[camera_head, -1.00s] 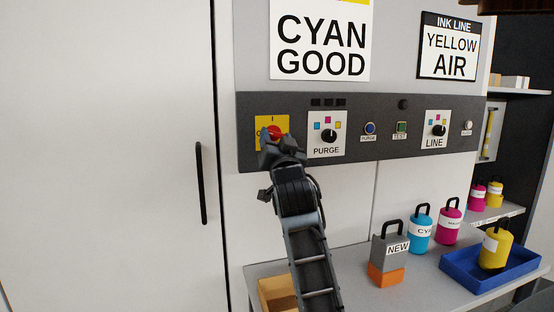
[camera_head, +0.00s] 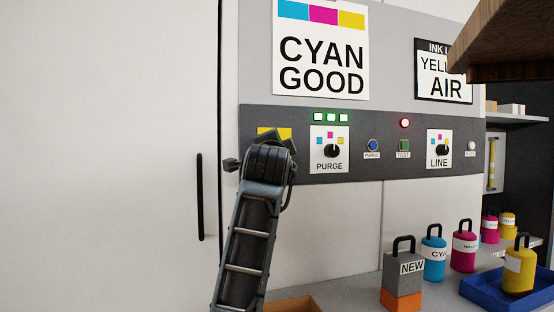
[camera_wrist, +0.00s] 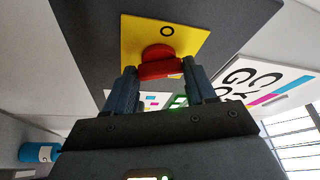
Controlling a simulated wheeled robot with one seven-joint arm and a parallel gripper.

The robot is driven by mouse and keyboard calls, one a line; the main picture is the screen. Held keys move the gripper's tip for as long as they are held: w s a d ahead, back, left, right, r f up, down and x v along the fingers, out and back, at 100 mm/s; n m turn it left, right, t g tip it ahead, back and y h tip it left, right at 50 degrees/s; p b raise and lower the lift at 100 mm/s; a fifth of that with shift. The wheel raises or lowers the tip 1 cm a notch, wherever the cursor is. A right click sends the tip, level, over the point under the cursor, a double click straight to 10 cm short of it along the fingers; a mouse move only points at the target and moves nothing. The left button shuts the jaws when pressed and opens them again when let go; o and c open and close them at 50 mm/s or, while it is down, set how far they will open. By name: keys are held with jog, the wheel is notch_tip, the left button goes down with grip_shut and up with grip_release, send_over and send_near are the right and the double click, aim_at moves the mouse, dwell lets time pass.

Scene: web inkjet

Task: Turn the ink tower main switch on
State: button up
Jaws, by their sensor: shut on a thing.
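The main switch is a red knob (camera_wrist: 158,62) on a yellow plate (camera_wrist: 186,36); an O mark shows on the plate in the wrist view. In the head view only part of the yellow plate (camera_head: 286,132) shows, and my gripper hides the knob. My gripper (camera_wrist: 160,78) is shut on the red knob, one finger at each side; in the head view my gripper (camera_head: 268,142) is against the left end of the dark panel (camera_head: 300,170).
PURGE (camera_head: 331,151) and LINE (camera_head: 442,150) dials sit right of the switch. A brown slab (camera_head: 505,50) juts in at upper right. A white door (camera_head: 110,150) is left.

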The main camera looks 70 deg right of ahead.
jog(key=m+g+y+b, duration=0.1)
jog(key=m, duration=0.3)
jog(key=shift+r+m, duration=0.1)
jog(key=shift+m, duration=0.2)
jog(key=shift+y, duration=0.3)
jog(key=o, duration=1)
jog(key=shift+o, duration=0.2)
jog(key=shift+r, duration=0.1)
jog(key=v, duration=0.7)
jog(key=shift+a, duration=0.4)
